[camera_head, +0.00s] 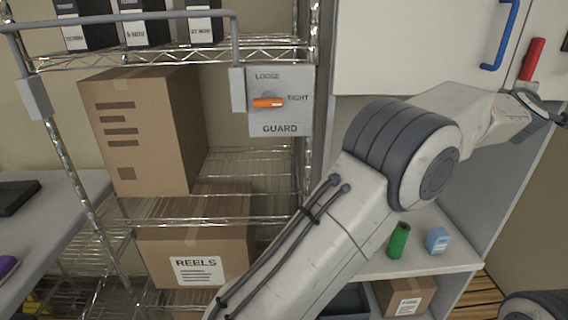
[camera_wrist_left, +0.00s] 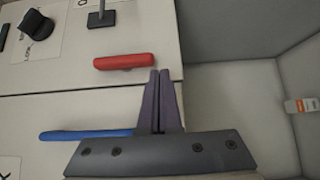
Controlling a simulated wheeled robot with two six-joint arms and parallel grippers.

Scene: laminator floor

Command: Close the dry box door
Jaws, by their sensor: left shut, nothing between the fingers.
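White cabinet doors (camera_head: 415,50) fill the upper right of the head view. One carries a blue bar handle (camera_head: 503,38), and a red handle (camera_head: 532,59) stands to its right. In the left wrist view the red handle (camera_wrist_left: 124,62) and blue handle (camera_wrist_left: 87,134) lie on two pale panels with a seam between them. I see no label telling which is the dry box door. My left gripper (camera_wrist_left: 160,100) is shut and empty, its fingertips just right of the red handle near the panel edge. Its fingers are not clear in the head view. My right gripper is not in view.
Below the doors is an open shelf (camera_head: 440,258) with a green cylinder (camera_head: 398,241) and a small blue box (camera_head: 437,240). A wire rack at left holds cardboard boxes (camera_head: 145,135).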

